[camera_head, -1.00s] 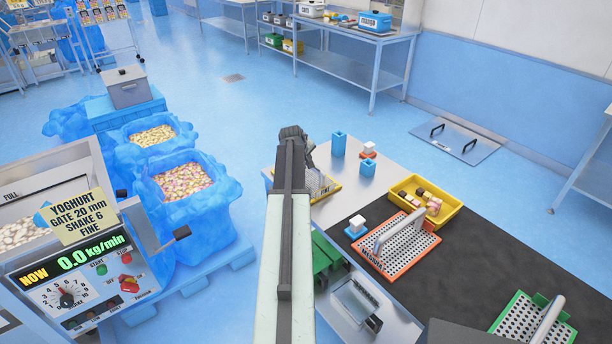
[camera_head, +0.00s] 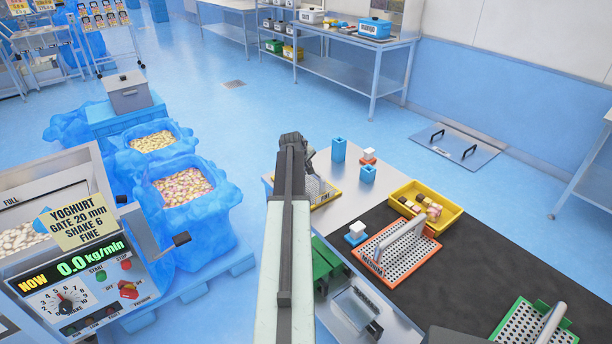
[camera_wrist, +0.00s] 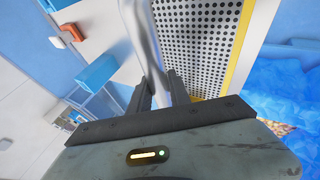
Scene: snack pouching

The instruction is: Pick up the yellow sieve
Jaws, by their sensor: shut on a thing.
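The yellow sieve (camera_head: 329,198) is a perforated metal plate with a yellow rim, at the left end of the table in the head view. In the wrist view its plate (camera_wrist: 196,45) fills the upper middle, with a grey metal handle (camera_wrist: 143,40) along its left side. My gripper (camera_wrist: 160,92) is shut on this handle. In the head view my gripper (camera_head: 309,160) is above the sieve, and my arm hides its left part. I cannot tell whether the sieve touches the table.
Blue blocks (camera_head: 338,150) and a red-and-white piece (camera_head: 368,156) stand right of the sieve. A yellow tray (camera_head: 452,214), an orange sieve (camera_head: 403,262) and a green sieve (camera_head: 518,326) are further right. Blue-lined bins (camera_head: 190,217) stand left. The dark mat (camera_head: 470,262) has free room.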

